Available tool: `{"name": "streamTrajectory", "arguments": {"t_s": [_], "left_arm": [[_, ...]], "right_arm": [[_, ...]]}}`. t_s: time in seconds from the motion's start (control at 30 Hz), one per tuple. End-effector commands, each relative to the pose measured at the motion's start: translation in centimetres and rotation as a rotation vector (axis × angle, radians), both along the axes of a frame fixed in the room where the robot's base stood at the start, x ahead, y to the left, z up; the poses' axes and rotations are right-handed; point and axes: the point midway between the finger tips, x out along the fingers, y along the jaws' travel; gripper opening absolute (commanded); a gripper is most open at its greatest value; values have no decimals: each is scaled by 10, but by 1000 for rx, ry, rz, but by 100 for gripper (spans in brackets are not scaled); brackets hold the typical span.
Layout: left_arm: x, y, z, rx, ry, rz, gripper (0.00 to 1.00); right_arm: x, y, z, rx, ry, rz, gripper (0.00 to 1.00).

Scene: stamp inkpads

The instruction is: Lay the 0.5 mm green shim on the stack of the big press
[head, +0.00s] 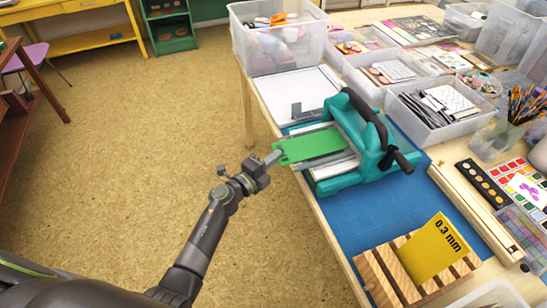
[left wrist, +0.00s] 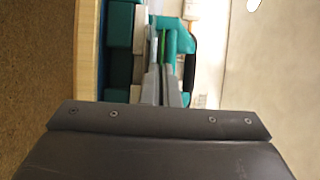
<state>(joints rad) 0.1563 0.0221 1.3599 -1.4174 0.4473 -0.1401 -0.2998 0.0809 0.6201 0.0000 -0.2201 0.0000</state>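The green shim (head: 315,145) is a flat green plate with a small tab at its left end. It lies roughly level over the bed of the teal press (head: 372,160); I cannot tell whether it touches the stack, which it hides. No thickness label is readable on it. My left gripper (head: 277,157) is at the tab, shut on it, at the press's left end. In the left wrist view the fingers (left wrist: 167,85) are close together with a thin green edge between them, and teal press parts show beyond. My right gripper is not in view.
A wooden rack (head: 385,282) holds a yellow shim marked 0.3 mm (head: 432,250) at the front. A blue mat (head: 355,215) lies under the press, with bare room before it. Clear bins (head: 280,45) and paints crowd the back and right. The table's edge is near my left arm.

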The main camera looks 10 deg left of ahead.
Motion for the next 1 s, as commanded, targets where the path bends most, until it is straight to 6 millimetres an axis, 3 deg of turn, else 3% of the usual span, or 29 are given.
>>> {"name": "streamTrajectory", "arguments": {"t_s": [0.93,1.0], "left_arm": [[0,0,-8,0,0,0,0],[0,0,-8,0,0,0,11]], "right_arm": [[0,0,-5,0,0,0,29],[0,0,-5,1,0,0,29]]}}
